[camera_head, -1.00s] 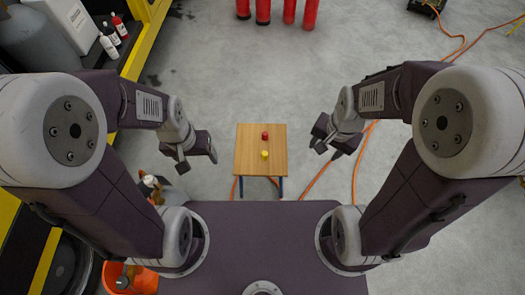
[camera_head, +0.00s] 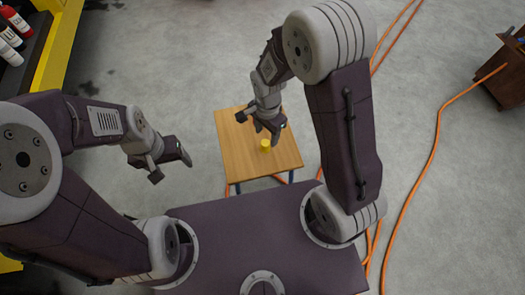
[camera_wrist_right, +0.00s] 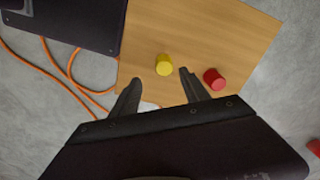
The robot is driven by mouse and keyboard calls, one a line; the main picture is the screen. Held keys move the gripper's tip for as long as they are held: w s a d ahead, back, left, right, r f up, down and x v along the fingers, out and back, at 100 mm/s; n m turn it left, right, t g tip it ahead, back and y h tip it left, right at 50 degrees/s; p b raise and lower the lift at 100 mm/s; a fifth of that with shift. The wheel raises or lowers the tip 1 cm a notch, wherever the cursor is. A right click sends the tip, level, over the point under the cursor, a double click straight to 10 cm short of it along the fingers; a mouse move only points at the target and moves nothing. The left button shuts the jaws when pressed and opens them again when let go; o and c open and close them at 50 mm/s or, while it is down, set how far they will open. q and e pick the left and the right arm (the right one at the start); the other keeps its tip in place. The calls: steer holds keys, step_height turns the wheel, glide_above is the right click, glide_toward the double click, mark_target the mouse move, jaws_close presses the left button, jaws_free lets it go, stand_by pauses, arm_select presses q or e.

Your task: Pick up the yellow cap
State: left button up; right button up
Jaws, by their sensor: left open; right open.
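The yellow cap (camera_head: 265,145) stands on the small wooden table (camera_head: 238,158), near its middle. My right gripper (camera_head: 259,127) is open and empty over the table, just beyond the cap in the head view. In the right wrist view, the yellow cap (camera_wrist_right: 163,65) appears just ahead of the gap between the open fingertips (camera_wrist_right: 160,76). I cannot tell the height between them. My left gripper (camera_head: 171,170) is open and empty, to the left of the table.
A red cap (camera_wrist_right: 215,79) stands on the table, right of the right finger in the wrist view; my right gripper hides it in the head view. Orange hoses (camera_head: 436,140) lie on the floor. A brown box (camera_head: 505,75) stands at the far right.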

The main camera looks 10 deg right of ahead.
mark_target(265, 143)
steer(key=shift+a, duration=0.1)
steer(key=shift+w+f, duration=0.1)
steer(key=shift+f, duration=0.2)
step_height(265, 143, down, 3)
steer(key=shift+r+b, duration=0.1)
steer(key=shift+b, duration=1)
steer(key=shift+f, duration=0.35)
steer(key=f+b, duration=0.2)
steer(key=f, duration=0.1)
steer(key=f+b, duration=0.2)
steer(key=shift+w+f, duration=0.1)
steer(key=shift+w, duration=0.2)
steer(key=shift+c, duration=0.6)
jaws_close()
